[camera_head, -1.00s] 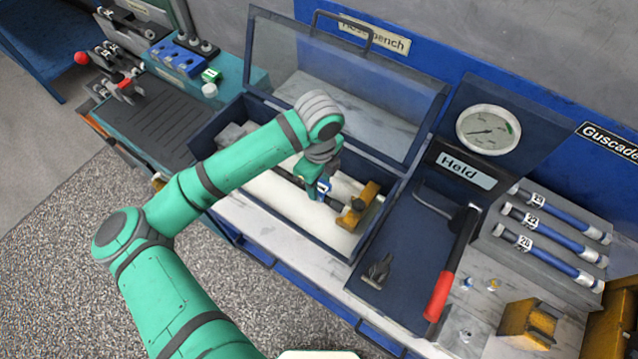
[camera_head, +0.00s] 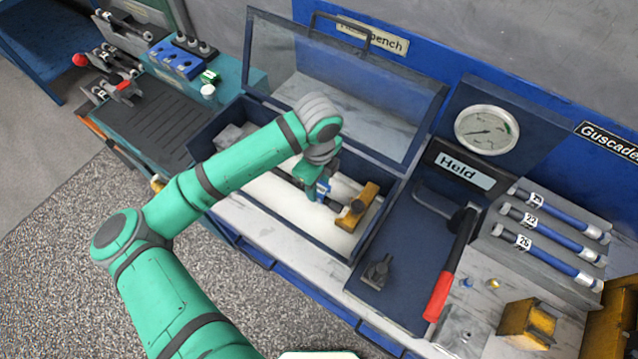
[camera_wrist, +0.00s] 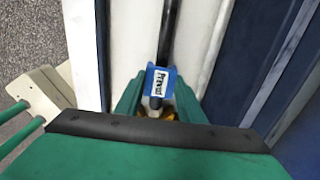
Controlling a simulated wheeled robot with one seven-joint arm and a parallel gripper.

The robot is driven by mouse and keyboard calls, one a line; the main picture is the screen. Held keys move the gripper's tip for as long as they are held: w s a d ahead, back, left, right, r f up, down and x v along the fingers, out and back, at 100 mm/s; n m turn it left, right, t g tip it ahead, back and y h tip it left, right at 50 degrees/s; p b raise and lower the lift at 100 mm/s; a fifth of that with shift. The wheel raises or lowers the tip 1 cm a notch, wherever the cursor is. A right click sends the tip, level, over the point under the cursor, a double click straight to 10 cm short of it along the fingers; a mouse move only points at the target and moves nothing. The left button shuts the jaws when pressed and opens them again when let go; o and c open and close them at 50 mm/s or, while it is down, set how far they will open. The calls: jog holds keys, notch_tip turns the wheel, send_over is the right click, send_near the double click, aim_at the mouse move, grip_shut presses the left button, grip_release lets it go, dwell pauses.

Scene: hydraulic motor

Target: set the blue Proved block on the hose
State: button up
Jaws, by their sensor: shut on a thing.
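My gripper (camera_wrist: 158,103) is shut on the blue Proved block (camera_wrist: 160,82), whose white label faces the wrist camera. In the head view the block (camera_head: 323,188) shows as a small blue patch below my wrist, inside the open box. The black hose (camera_wrist: 170,30) runs along the white floor of the box and passes under or against the block. In the head view the hose (camera_head: 334,206) leads to a yellow fitting (camera_head: 364,198). I cannot tell whether the block touches the hose.
The box's clear lid (camera_head: 345,85) stands open behind my arm. To the right are a Held panel (camera_head: 465,170), a red-handled lever (camera_head: 440,297), a gauge (camera_head: 487,130) and a rack of blue hoses (camera_head: 545,240).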

jog(key=shift+f, duration=1.4)
dwell(0.4)
jog(key=o, duration=1.1)
notch_tip(320, 180, up, 11)
jog(key=shift+f, duration=0.1)
jog(key=shift+w, duration=0.1)
